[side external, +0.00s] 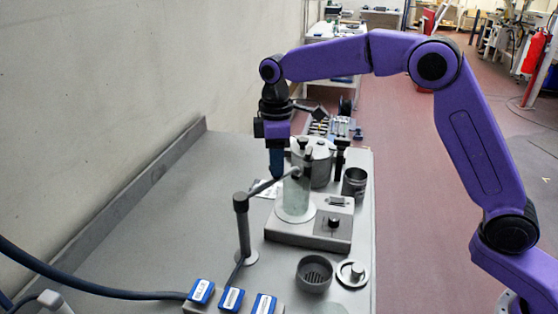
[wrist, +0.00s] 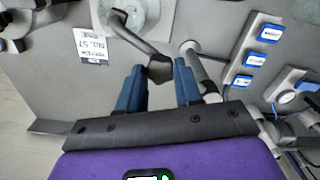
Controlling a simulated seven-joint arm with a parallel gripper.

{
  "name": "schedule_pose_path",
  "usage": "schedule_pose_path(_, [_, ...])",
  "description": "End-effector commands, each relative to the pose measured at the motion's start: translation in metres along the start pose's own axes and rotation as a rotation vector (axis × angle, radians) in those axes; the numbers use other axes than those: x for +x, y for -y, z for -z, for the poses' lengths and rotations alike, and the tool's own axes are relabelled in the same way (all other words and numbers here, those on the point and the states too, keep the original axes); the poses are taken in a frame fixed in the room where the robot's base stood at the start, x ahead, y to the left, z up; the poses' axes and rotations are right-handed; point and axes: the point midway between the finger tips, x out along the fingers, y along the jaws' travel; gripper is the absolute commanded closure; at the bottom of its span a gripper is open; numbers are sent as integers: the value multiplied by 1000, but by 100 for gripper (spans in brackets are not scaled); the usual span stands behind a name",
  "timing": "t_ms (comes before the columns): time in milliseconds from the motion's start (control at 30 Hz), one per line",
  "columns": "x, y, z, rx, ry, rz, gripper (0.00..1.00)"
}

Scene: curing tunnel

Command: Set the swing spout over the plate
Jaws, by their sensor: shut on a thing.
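The swing spout is a grey pipe on a dark upright post (side external: 243,228), its arm (side external: 284,177) reaching right towards the plate. My gripper (side external: 276,176) points down and is shut on the spout's arm. In the wrist view the dark middle part of the swing spout (wrist: 160,70) lies between the blue fingertips of my gripper (wrist: 159,66). The spout's bent end shows against the pale round plate (wrist: 152,14). The plate (side external: 295,216) sits on a grey unit with a knob. A clear greenish cylinder stands on the plate, partly behind the spout's arm.
A large grey pot (side external: 320,163) and a dark open can (side external: 354,184) stand behind the plate. A drained cup (side external: 314,273) and a ring-shaped lid (side external: 351,273) are in front. Blue-topped switches (side external: 232,299) and a hose lie at the near left. The table's left side is clear.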

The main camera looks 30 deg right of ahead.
Motion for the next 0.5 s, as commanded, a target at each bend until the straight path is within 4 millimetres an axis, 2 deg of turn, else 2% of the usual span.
schedule_pose_path(433, [-2,-2,3,-15,-10,-10,100])
schedule_pose_path(467, [-2,-2,3,-15,-10,-10,56])
schedule_pose_path(500, [-2,-2,3,-15,-9,-9,43])
